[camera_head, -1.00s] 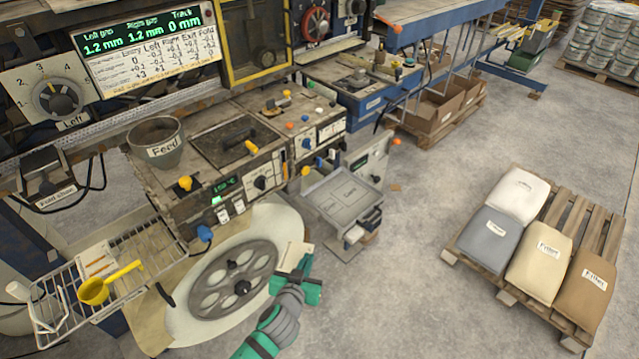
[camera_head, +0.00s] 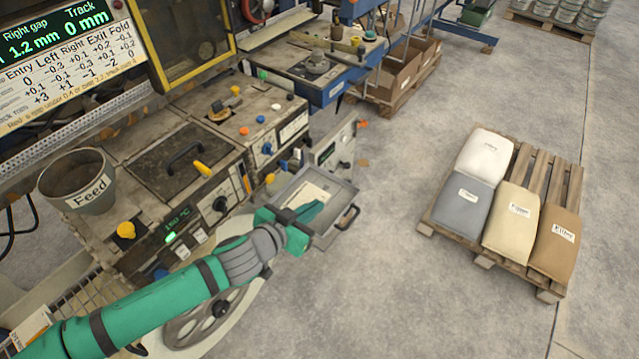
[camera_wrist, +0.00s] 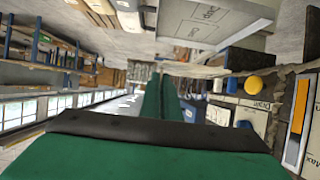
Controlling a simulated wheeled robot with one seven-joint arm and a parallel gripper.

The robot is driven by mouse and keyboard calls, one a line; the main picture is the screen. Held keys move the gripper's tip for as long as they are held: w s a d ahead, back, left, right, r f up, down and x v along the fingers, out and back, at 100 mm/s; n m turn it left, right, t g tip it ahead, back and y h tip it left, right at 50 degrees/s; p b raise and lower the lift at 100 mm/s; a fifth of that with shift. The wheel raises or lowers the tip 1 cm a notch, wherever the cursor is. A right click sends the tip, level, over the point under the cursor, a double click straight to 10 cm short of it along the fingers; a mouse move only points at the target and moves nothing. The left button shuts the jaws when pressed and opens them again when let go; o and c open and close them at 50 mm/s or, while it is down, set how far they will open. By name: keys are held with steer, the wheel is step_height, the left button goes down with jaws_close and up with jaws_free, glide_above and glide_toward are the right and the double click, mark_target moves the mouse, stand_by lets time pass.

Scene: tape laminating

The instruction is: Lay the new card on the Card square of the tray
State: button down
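The new card (camera_head: 308,193) is a small cream card with faint print. In the head view it shows just beyond my gripper (camera_head: 296,213), over the tray. My gripper looks shut on its near edge; the fingers and wrist hide that part. The grey tray (camera_head: 342,196) has a raised rim and a dark handle. In the wrist view the green fingers (camera_wrist: 162,98) lie close together. The tray's labelled surface (camera_wrist: 215,22) is at the top right there, with a Card label readable. I cannot tell whether the card touches the tray.
The machine bench with the Feed pot (camera_head: 78,182) and knobs stands left of the tray. A pallet (camera_head: 535,178) with several filled sacks lies at the right. The grey floor between tray and pallet is clear. Cardboard boxes (camera_head: 392,72) stand behind.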

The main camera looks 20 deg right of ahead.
mark_target(321, 193)
steer(key=shift+w+d+r, duration=0.1)
steer(key=shift+w+d, duration=0.05)
steer(key=shift+d, duration=0.2)
steer(key=w+d+f, duration=0.1)
steer(key=w, duration=0.1)
steer(key=w+d+f, duration=0.1)
steer(key=w+d, duration=0.1)
steer(key=w+d+f, duration=0.1)
steer(key=w, duration=0.1)
steer(key=shift+w+d+f, duration=0.15)
steer(key=shift+w+f, duration=0.15)
steer(key=shift+w, duration=0.05)
steer(key=w+f, duration=0.1)
steer(key=w+d+f, duration=0.1)
steer(key=f, duration=0.1)
steer(key=w+d+f, duration=0.1)
steer(key=shift+w+d+f, duration=0.2)
steer(key=shift+w+f, duration=0.15)
steer(key=shift+f, duration=0.05)
steer(key=shift+w+d+f, duration=0.3)
steer(key=shift+w+f, duration=0.1)
steer(key=shift+f, duration=0.2)
steer(key=shift+w+f, duration=0.1)
steer(key=shift+f, duration=1.5)
steer(key=shift+f, duration=0.2)
steer(key=c, duration=2)
jaws_free()
steer(key=shift+r, duration=0.1)
